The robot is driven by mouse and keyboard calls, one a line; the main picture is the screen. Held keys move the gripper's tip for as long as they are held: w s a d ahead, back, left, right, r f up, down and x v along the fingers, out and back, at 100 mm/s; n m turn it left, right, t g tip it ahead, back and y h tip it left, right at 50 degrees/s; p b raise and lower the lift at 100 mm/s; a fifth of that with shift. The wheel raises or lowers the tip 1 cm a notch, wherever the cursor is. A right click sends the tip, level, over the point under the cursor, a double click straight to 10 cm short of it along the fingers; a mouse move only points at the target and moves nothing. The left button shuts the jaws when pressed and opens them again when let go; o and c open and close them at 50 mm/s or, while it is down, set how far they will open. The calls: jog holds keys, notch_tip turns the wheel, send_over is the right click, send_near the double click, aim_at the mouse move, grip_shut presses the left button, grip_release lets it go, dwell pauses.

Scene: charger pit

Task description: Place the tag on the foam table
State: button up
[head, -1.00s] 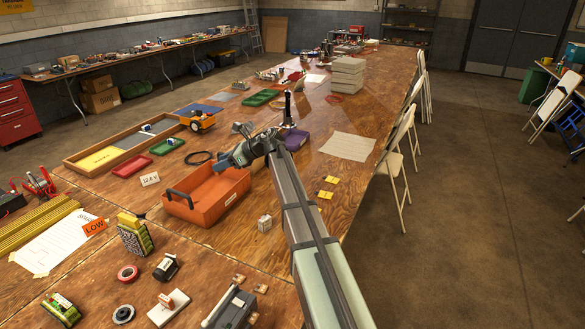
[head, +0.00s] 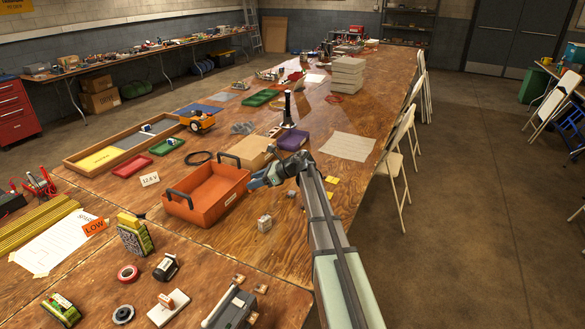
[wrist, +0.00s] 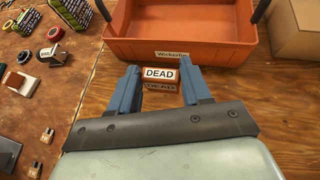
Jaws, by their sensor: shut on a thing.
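The tag, a small block with a white face lettered "DEAD" (wrist: 160,74), sits between the fingertips of my gripper (wrist: 160,80) in the wrist view. My gripper is shut on it, and the lettering reads upright. In the head view my gripper (head: 254,183) is at the right end of the orange bin (head: 186,209), just outside its rim. The tag is too small to make out there. I cannot tell which surface is the foam table.
A tan box (head: 250,152) stands behind the bin. A small pale block (head: 264,223) lies on the wood in front of my arm. Yellow pieces (head: 332,180) lie to the right, and a white sheet (head: 348,146) farther back. Bare wood (head: 240,250) lies in front of the bin.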

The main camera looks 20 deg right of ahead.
jog(key=shift+f, duration=5.5)
jog(key=o, duration=1)
jog(key=shift+f, duration=0.1)
jog(key=shift+o, duration=0.2)
jog(key=v, duration=1.2)
